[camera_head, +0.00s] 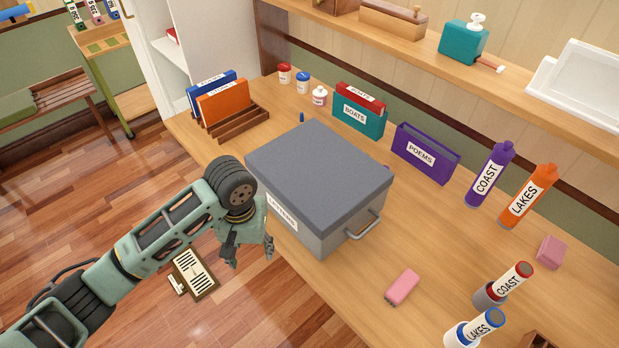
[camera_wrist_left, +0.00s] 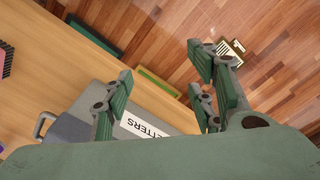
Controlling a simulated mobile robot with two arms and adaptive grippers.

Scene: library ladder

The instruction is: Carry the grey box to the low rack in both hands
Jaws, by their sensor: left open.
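The grey box (camera_head: 320,175) sits on the wooden desk, with a white label on its front and a metal handle (camera_head: 364,226) on its right side. In the left wrist view the box (camera_wrist_left: 75,130) shows its label reading "LETTERS" and a handle at the left. My left gripper (camera_head: 250,250) is at the front left of the box, near its front face, pointing down. Its fingers are spread in the left wrist view (camera_wrist_left: 160,72), with nothing between them. I cannot tell whether it touches the box. My right gripper is out of view. I cannot identify the low rack for certain.
A slatted bench (camera_head: 60,85) and a green cart (camera_head: 100,50) stand at the far left. File holders (camera_head: 222,108), coloured bottles (camera_head: 488,178) and a pink eraser (camera_head: 402,288) surround the box on the desk. A small framed item (camera_head: 195,272) is on the floor.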

